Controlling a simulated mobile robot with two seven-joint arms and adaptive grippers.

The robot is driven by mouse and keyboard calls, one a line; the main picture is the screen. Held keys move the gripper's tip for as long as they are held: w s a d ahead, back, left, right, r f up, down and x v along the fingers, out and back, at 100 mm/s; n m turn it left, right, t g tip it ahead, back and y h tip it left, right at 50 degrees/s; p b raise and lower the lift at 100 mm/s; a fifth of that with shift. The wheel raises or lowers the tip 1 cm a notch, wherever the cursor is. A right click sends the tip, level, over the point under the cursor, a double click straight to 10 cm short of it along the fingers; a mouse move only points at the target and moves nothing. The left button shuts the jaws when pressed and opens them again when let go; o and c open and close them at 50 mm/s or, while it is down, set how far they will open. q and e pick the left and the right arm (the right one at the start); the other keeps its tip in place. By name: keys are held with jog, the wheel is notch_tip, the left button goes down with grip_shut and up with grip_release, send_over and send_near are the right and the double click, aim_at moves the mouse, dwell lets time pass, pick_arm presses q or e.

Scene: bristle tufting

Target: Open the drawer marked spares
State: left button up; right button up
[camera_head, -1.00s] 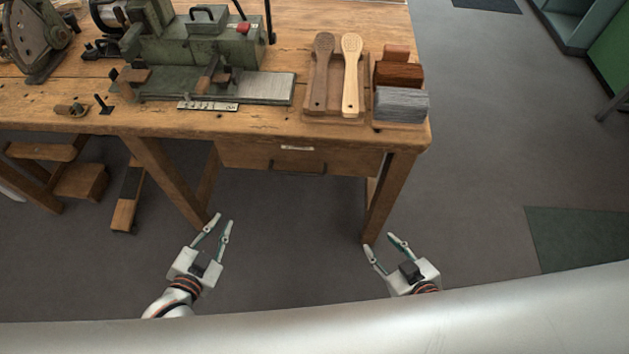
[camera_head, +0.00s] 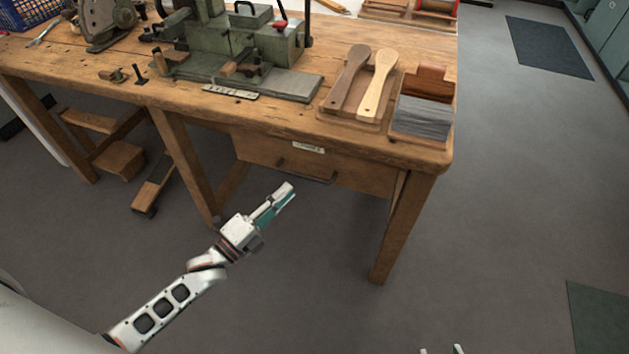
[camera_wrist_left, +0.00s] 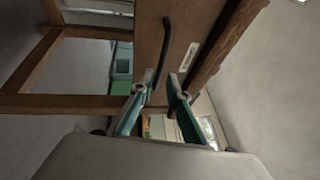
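The wooden drawer (camera_head: 360,179) under the bench top looks closed. It has a white label (camera_head: 308,147), too small to read, and a dark bar handle (camera_head: 318,178). My left gripper (camera_head: 284,193) points at the drawer from below and in front, near the handle's left end. In the left wrist view, its fingers (camera_wrist_left: 160,80) are apart, and the handle (camera_wrist_left: 165,48) runs lengthwise near their tips; I cannot tell whether they touch. The label (camera_wrist_left: 188,57) shows beside it. Only the fingertips of my right gripper (camera_head: 440,350) show at the bottom edge, apart.
The wooden bench (camera_head: 400,152) carries a green machine (camera_head: 250,50), two brush handles (camera_head: 377,85) on a tray and a box of grey bristles (camera_head: 422,118). Bench legs (camera_head: 402,235) stand on both sides of the drawer. The floor in front is clear.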

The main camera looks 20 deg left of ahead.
aim_at(303, 174)
pick_arm(q)
jog(key=x, duration=0.7)
jog(key=shift+w, duration=0.25)
grip_shut()
